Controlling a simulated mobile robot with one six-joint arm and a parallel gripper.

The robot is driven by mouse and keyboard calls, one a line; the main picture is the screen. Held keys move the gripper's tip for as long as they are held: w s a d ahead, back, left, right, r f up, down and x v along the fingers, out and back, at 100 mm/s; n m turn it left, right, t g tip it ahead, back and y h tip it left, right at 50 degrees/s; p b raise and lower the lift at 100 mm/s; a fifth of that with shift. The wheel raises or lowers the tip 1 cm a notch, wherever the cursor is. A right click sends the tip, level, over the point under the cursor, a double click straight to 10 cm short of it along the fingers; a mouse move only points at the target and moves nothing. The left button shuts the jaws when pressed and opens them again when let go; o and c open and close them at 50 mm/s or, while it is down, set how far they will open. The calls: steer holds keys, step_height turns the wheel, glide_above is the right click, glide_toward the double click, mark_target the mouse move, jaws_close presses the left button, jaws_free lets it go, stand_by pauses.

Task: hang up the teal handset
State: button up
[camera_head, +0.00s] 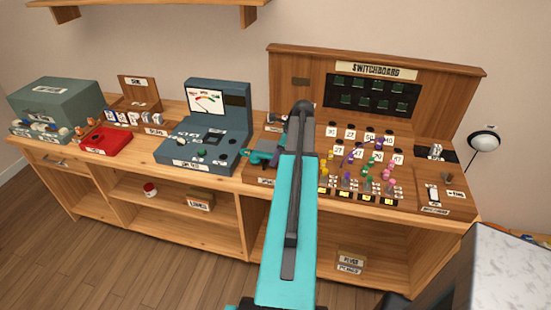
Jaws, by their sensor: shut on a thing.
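A small teal and dark shape (262,155) shows just left of my arm, at the left front of the switchboard desk. It looks like the teal handset held at my gripper (274,148), which is shut on it. My teal arm link hides much of the gripper and the handset's right side. I cannot tell whether the handset touches the desk top. The cradle is not clearly visible.
The wooden switchboard (375,72) has several coloured plugs and number labels. A blue-grey console (217,97) stands to its left, then a red tray (105,141) and a grey-green box (57,101). A marble-topped block (512,265) is at the lower right.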

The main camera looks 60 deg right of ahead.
steer(key=shift+f, duration=0.7)
stand_by(0.3)
steer(key=o, duration=1.1)
steer(key=shift+c, duration=0.2)
steer(key=shift+o, duration=0.5)
steer(key=shift+o, duration=0.7)
steer(key=shift+w+r, duration=0.1)
steer(key=shift+r+p, duration=2.5)
steer(key=shift+r, duration=1.2)
